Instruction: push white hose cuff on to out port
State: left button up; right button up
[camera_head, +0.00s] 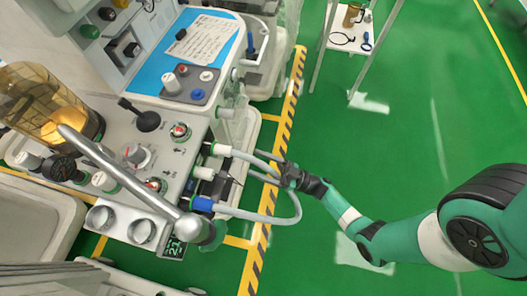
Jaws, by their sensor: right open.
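A white hose cuff (222,150) sits at the end of a pale hose, close against the right side of the anaesthesia cart. Something green rings its cart end; I cannot tell how far it is on the port behind it. A blue hose cuff (203,204) is lower on the same side, with a pale hose (292,208) looping away from it. My right gripper (283,171) is open, to the right of the white cuff and apart from it, near where the hoses meet. The hoses partly overlap its fingers. My left gripper is not in view.
The cart's control panel (130,135) carries several knobs, with an amber canister (45,100) at left. A thick silver tube (130,180) crosses the front. A blue-topped tray (185,50) is above.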

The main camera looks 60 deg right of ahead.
jog(key=shift+s+d+f, duration=0.15)
jog(key=shift+s+f, duration=0.1)
jog(key=shift+s, duration=0.4)
